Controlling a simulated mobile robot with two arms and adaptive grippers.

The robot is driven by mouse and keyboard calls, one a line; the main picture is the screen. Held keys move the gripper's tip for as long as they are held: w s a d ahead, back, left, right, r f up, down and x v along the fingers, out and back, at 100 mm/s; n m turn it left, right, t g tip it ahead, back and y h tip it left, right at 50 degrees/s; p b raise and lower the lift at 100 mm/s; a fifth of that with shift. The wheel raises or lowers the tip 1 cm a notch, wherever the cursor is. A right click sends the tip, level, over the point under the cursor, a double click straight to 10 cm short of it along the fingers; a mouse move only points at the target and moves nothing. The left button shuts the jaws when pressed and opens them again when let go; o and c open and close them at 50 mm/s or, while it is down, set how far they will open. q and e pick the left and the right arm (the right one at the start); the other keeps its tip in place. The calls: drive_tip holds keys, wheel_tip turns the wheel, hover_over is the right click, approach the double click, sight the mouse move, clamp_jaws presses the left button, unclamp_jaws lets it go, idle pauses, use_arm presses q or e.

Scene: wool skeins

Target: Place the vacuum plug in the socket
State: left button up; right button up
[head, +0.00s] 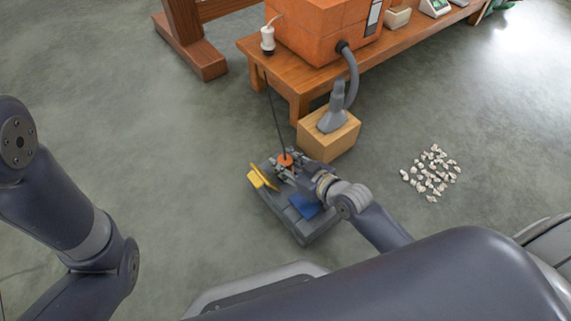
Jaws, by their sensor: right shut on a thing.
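My right gripper (287,168) is shut around an orange round piece (285,160), above a grey block-like holder (314,233). A thin dark rod or cord (275,116) runs from the orange piece up to the bench's front edge. I cannot tell whether the orange piece is the vacuum plug. A white cylindrical piece (267,38) with a dark base stands upright on the bench, a pale lead at its top; it may be the plug or the socket. My left arm shows at the left, but its gripper is out of view.
The wooden bench (283,80) bears an orange box (320,27). Its grey hose (352,74) reaches a nozzle (333,112) on a wooden block (338,138). Yellow (262,178) and blue (305,206) pieces lie on the holder. Pale scraps (431,172) litter the floor; left floor is clear.

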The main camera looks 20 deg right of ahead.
drive_tip(key=o, duration=1.1)
drive_tip(key=shift+f, duration=0.1)
